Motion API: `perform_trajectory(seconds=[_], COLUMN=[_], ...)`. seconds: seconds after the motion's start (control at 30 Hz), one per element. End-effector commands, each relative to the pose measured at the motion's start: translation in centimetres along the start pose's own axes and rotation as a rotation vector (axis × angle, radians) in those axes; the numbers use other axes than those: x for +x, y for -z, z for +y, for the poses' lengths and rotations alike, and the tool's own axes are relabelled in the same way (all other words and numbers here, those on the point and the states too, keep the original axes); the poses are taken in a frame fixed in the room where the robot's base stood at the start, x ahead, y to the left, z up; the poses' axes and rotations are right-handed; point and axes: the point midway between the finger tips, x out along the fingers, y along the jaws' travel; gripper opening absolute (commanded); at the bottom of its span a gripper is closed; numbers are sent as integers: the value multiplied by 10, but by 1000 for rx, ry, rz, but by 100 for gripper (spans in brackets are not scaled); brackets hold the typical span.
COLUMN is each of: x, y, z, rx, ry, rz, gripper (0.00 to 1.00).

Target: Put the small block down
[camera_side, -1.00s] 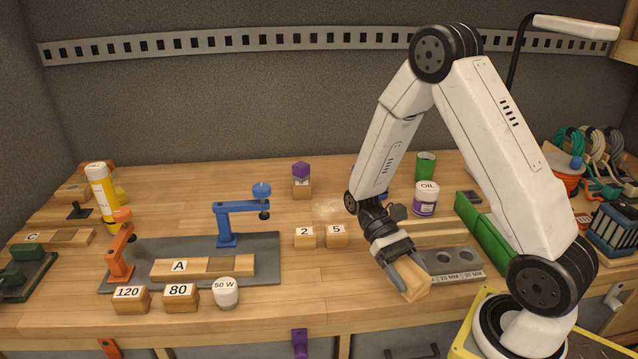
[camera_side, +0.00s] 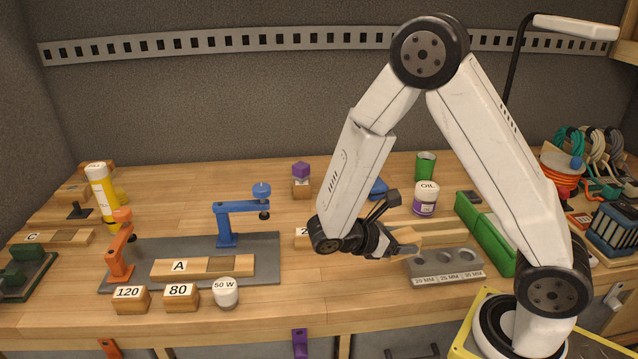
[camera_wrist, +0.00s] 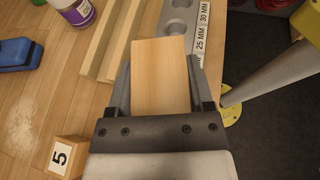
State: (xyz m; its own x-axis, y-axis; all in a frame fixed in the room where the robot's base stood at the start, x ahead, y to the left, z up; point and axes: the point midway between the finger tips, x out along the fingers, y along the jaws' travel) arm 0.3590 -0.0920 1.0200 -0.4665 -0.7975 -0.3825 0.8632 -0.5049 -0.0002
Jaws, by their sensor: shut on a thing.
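A small plain wooden block (camera_wrist: 162,75) sits between the two fingers of my gripper (camera_wrist: 160,85) in the wrist view, with its pale face toward the camera. My gripper is shut on it. In the side view my gripper (camera_side: 405,240) is low over the bench, beside the left ends of the wooden strips, pointing right. The block is hard to separate there from the fingers and the strips behind. I cannot tell whether it touches anything beneath.
The grey hole gauge (camera_side: 445,267) lies just right of my gripper, with wooden strips (camera_side: 465,235) behind it. The numbered block 5 (camera_wrist: 62,155) and the oil jar (camera_side: 426,198) are near. Bare bench (camera_side: 345,285) lies in front to the left.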

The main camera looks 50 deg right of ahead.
Motion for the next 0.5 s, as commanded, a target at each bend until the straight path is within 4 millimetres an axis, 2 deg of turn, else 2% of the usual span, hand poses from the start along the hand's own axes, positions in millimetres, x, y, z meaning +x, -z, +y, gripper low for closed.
perform_trajectory(seconds=[0.2,0.5], x=[-22,-45], y=[1,5], z=[25,42], rx=[-110,-195], ry=[-267,-470], rz=[0,0], gripper=[8,8])
